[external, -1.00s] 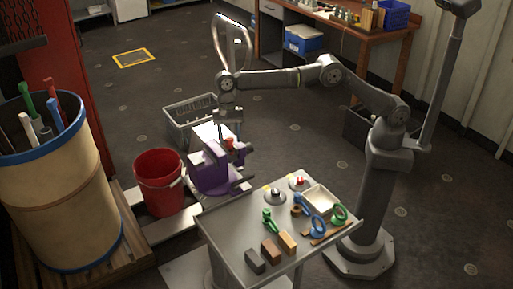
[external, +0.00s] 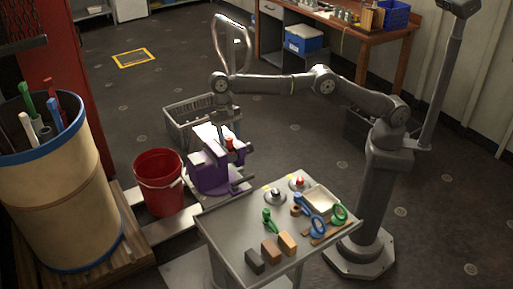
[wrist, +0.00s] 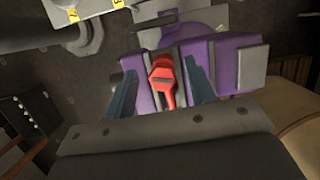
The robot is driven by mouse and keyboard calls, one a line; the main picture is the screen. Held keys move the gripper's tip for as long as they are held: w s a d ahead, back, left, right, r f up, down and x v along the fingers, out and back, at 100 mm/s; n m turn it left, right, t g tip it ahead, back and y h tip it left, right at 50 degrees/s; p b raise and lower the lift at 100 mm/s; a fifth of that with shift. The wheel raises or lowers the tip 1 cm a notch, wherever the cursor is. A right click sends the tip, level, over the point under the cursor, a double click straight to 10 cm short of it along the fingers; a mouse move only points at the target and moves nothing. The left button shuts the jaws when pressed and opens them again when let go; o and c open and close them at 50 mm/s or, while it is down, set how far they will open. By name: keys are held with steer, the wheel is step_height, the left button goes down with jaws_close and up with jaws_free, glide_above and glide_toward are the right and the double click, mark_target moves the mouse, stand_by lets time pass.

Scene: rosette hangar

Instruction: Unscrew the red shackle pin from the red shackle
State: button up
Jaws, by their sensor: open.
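The red shackle (external: 229,143) is held in the jaws of a purple vise (external: 208,177) beyond the grey table. In the wrist view the red piece (wrist: 162,77) stands between purple vise jaws, with a broad slotted top and a narrower part pointing toward the camera. I cannot clearly tell the red shackle pin from the shackle body there. My gripper (wrist: 160,72) is open, with one blue-grey finger on each side of the red piece and gaps between. In the external view my gripper (external: 225,128) is above the vise; its fingertips are hard to make out.
A grey table (external: 232,236) stands in front of the vise, bearing blocks, a green shackle (external: 268,217), rings and a cream tray (external: 322,199). A red bucket (external: 158,184) is left of the vise. A grey crate (external: 188,118) is behind it.

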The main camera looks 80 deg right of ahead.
steer(key=m+t, duration=0.1)
steer(key=m, duration=0.3)
steer(key=shift+m+y, duration=0.4)
steer(key=m+t, duration=0.1)
steer(key=m, duration=0.3)
steer(key=shift+m, duration=0.3)
jaws_close()
steer(key=shift+w+n, duration=0.1)
steer(key=shift+n, duration=0.4)
steer(key=n+g, duration=0.1)
steer(key=n, duration=0.3)
steer(key=shift+n, duration=0.4)
steer(key=n+g, duration=0.1)
steer(key=n, duration=0.3)
steer(key=shift+h, duration=0.4)
